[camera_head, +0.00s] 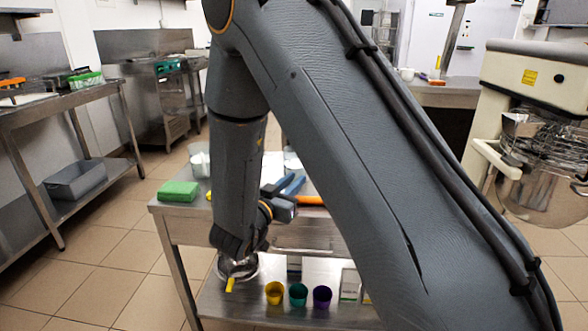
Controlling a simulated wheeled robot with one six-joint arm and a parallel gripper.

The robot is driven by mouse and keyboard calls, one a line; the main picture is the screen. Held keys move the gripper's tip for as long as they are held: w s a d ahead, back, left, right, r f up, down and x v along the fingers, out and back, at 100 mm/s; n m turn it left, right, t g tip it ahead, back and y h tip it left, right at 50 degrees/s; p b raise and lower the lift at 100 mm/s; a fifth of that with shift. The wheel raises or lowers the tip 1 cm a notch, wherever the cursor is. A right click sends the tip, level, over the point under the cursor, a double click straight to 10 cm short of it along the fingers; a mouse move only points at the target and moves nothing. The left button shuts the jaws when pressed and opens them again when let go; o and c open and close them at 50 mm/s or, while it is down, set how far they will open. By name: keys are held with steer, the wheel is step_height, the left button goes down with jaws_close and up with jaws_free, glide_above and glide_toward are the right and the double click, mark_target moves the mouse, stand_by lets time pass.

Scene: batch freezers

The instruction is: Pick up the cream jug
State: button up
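My arm fills the middle of the head view and ends in a dark wrist over the front of a steel table. My gripper (282,206) seems to be at the wrist's right side, near the tabletop, partly hidden by the arm. Its fingers cannot be made out, nor whether it holds anything. I cannot tell for sure which thing is the cream jug. A pale container (200,162) stands at the table's back left, left of my forearm. Another pale container (292,162) shows partly between my arm links.
The steel table (168,208) carries a green block (178,191) and a blue item (293,184). Its lower shelf holds a metal bowl (250,268) and yellow (274,293), green (298,294) and purple (322,296) cups. A mixer (540,80) stands right. Floor is free at left.

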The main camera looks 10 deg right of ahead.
mark_target(298, 167)
steer(key=shift+x, duration=1.2)
steer(key=shift+r+p+x, duration=0.1)
steer(key=shift+p+x, duration=0.1)
steer(key=shift+x, duration=1.2)
steer(key=shift+r+p+x, duration=0.15)
steer(key=shift+p+x, duration=0.05)
steer(key=shift+x, duration=1.15)
steer(key=shift+s, duration=0.15)
steer(key=shift+c, duration=0.5)
jaws_close()
